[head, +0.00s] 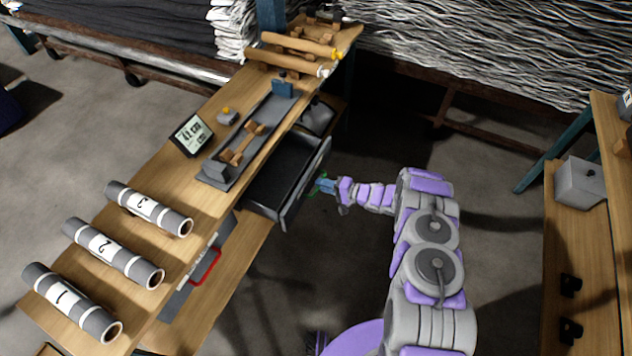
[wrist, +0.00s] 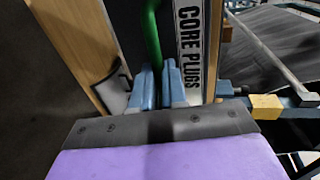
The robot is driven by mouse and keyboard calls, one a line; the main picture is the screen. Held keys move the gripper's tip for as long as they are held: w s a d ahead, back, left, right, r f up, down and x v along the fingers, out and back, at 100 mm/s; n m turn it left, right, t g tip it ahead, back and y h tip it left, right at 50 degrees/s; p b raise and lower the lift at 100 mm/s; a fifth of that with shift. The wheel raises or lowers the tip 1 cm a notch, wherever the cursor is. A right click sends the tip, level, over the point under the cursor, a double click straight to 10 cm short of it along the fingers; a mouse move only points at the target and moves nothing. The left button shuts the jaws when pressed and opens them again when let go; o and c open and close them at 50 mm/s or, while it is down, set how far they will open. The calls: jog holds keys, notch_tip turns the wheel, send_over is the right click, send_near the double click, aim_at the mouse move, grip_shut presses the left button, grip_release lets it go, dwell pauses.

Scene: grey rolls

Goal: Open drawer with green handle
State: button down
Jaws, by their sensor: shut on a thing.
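The drawer (head: 304,188) under the wooden workbench stands pulled out, and its dark interior shows from above in the head view. Its green handle (wrist: 152,38) is on the front face, beside a label (wrist: 191,45) reading "CORE PLUGS". My gripper (head: 323,186) is at the drawer's front. In the wrist view my gripper's blue fingers (wrist: 159,80) are shut on the green handle, one on each side. The part of the handle between the fingers is partly hidden.
The workbench (head: 85,185) holds rolls marked 1, 2 and 3 (head: 150,208), a display (head: 191,135) and a grey tray (head: 250,140). A red handle (head: 206,267) shows lower down. Another bench (head: 565,235) stands at the right. Floor around my arm is clear.

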jog(key=shift+s+d+f, duration=0.2)
jog(key=shift+d, duration=0.1)
jog(key=c, duration=1.4)
grip_release()
jog(key=shift+a, duration=0.15)
jog(key=shift+o, duration=1.2)
jog(key=shift+d, duration=0.25)
jog(key=p+v, duration=0.3)
jog(key=v, duration=1.4)
jog(key=shift+d, duration=0.4)
jog(key=shift+w, duration=0.1)
